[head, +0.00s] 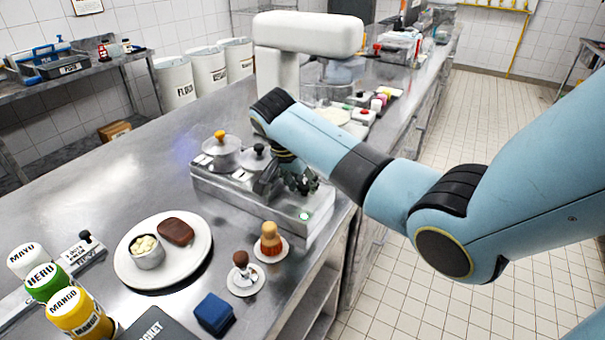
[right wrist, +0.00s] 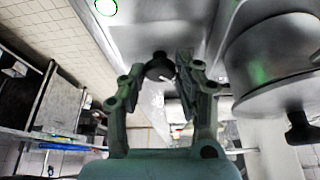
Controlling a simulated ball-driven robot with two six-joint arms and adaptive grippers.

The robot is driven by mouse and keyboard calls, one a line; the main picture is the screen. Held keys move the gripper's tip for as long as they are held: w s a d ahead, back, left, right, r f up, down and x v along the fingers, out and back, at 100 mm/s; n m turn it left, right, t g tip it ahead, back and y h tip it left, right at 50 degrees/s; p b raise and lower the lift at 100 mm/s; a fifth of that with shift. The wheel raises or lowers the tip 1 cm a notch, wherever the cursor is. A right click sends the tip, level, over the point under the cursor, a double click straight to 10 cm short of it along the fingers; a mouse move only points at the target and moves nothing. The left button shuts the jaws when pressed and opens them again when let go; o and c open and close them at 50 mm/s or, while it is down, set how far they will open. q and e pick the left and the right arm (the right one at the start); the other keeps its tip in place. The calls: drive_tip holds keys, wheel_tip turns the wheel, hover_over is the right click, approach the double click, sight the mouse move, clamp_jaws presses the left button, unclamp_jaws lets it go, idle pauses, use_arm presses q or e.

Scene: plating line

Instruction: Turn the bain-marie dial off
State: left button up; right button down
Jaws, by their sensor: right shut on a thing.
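The bain-marie (head: 238,200) is a long metal unit on the steel counter, with two lidded pots (head: 221,152) in it. Its dial (right wrist: 160,68) is a dark round knob with a white pointer mark, seen in the right wrist view. My right gripper (right wrist: 161,63) has a finger on each side of the dial and is shut on it. In the head view my right gripper (head: 300,183) is at the unit's near right end and hides the dial. A lit green lamp (head: 305,215) shows on the unit. My left gripper is not in view.
A white plate (head: 124,268) with a brown block and a small pot sits in front of the unit. Two small saucers (head: 246,292) with brushes or stamps stand near the counter edge. Sauce bottles (head: 78,312) are at the left. A white machine (head: 305,34) stands behind.

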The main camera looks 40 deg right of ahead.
drive_tip(key=n+p, duration=0.1)
drive_tip(key=n+t+p, duration=0.1)
drive_tip(key=p, duration=0.1)
drive_tip(key=shift+s+r+n, duration=0.15)
drive_tip(key=shift+r+n, duration=0.1)
drive_tip(key=shift+n, duration=0.15)
drive_tip(key=n+t+p, duration=0.1)
drive_tip(key=n, duration=0.1)
drive_tip(key=shift+d+f+n+y+p, duration=0.1)
drive_tip(key=shift+f+n+y+p, duration=0.05)
drive_tip(key=shift+n+y+p, duration=0.2)
drive_tip(key=shift+f+n+t+y, duration=0.1)
drive_tip(key=shift+n+t+y, duration=0.25)
drive_tip(key=shift+n, duration=0.7)
drive_tip(key=shift+n+t+y, duration=0.15)
drive_tip(key=shift+n+y, duration=0.25)
drive_tip(key=shift+n, duration=0.6)
drive_tip(key=c, duration=1.2)
unclamp_jaws()
